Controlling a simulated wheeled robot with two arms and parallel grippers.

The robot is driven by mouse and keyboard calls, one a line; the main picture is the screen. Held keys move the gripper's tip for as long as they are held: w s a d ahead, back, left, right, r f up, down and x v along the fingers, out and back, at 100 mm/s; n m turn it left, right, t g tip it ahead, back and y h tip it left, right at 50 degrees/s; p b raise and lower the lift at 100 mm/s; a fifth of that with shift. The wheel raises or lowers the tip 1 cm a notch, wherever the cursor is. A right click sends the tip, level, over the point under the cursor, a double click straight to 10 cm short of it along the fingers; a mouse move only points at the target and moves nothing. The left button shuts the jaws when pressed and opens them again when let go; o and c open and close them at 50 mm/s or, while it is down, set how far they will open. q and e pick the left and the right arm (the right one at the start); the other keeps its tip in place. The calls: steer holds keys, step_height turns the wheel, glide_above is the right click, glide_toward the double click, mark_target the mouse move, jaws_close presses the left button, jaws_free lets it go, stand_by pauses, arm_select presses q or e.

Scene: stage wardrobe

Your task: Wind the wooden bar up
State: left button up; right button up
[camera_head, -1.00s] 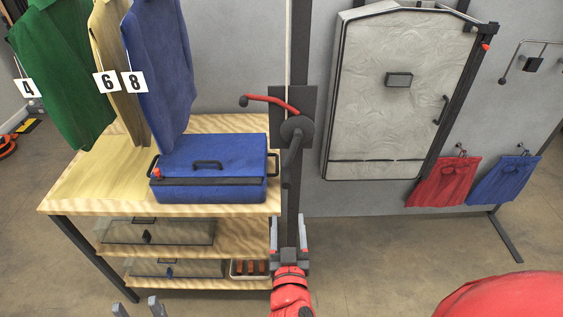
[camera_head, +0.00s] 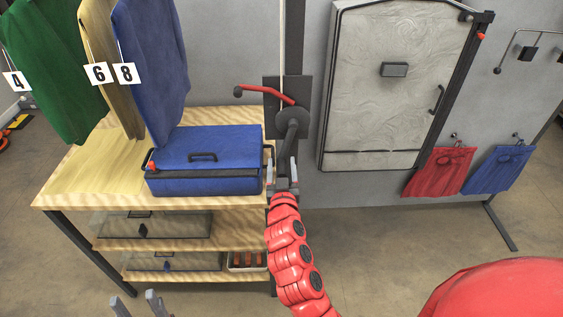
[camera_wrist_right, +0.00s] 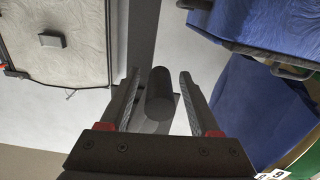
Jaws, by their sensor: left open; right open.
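The wooden bar is not in view; a pale rope (camera_head: 283,45) runs up out of the picture along a dark post. A winch (camera_head: 293,120) on the post has a dark crank arm hanging down and a red lever (camera_head: 268,93) with a dark knob to its left. My right gripper (camera_head: 282,172) is at the crank's lower end. In the right wrist view, the dark crank handle (camera_wrist_right: 160,97) lies between the open fingers of the right gripper (camera_wrist_right: 158,78), with gaps beside it. My left gripper (camera_head: 134,303) is open and empty at the bottom left.
A wooden table (camera_head: 85,175) with shelves holds a blue case (camera_head: 205,165) close left of the post. Garments numbered 4, 6 and 8 hang above it. A grey padded panel (camera_head: 385,90) and red and blue cloths (camera_head: 440,172) are right.

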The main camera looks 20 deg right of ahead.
steer(key=shift+w, duration=0.15)
steer(key=shift+c, duration=0.2)
jaws_close()
stand_by(1.2)
